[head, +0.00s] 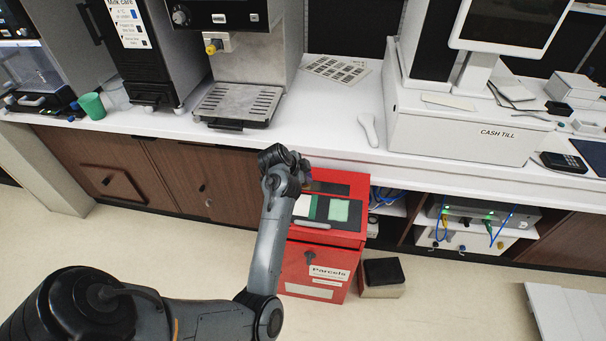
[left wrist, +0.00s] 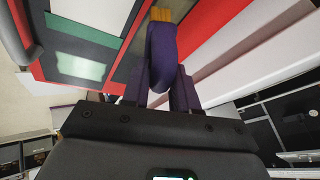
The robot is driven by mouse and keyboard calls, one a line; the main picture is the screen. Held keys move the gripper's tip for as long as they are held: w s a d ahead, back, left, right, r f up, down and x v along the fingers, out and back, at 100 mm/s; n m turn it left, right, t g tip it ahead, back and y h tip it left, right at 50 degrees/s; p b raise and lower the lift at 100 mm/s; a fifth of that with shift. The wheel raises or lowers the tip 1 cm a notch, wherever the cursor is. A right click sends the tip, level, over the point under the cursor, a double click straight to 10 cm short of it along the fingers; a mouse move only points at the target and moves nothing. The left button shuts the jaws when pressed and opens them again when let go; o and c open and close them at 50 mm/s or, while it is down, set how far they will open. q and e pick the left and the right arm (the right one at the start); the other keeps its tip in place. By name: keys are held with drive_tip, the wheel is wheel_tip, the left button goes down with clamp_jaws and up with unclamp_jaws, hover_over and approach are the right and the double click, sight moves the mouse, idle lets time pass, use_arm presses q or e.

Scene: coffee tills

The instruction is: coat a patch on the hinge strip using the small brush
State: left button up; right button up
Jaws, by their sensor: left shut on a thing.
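My left gripper (head: 288,165) is over the back left of the red Parcels box (head: 288,262). In the left wrist view the fingers (left wrist: 162,88) are shut on a dark purple piece with a short yellow-orange end (left wrist: 161,14), which looks like the small brush (left wrist: 162,50). The box top has a dark panel with a white-and-green patch (head: 306,205) and a pale green patch (head: 339,210). A red band borders the panel; I cannot tell which part is the hinge strip. Whether the brush end touches the box is unclear. My right gripper is in neither view.
The white counter (head: 335,112) overhangs just behind the box. On it are a coffee machine drip tray (head: 238,102), a white spoon-like tool (head: 369,130) and the cash till (head: 455,130). A small dark-topped block (head: 383,274) is beside the box. Open floor lies in front.

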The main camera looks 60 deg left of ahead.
use_arm(q)
drive_tip(key=shift+w+d+p, duration=0.5)
drive_tip(key=shift+w+d, duration=0.4)
drive_tip(key=shift+d, duration=0.1)
drive_tip(key=shift+w+d+p, duration=0.25)
drive_tip(key=shift+w+p, duration=0.05)
drive_tip(key=shift+w, duration=0.05)
drive_tip(key=shift+w+d, duration=0.55)
drive_tip(key=shift+d, duration=0.05)
drive_tip(key=shift+w+d+p, duration=0.1)
drive_tip(key=shift+p, duration=0.25)
drive_tip(key=shift+w+d+p, duration=0.35)
drive_tip(key=shift+w+d, duration=0.15)
drive_tip(key=shift+w, duration=0.05)
drive_tip(key=shift+w+d, duration=0.25)
drive_tip(key=shift+d, duration=0.05)
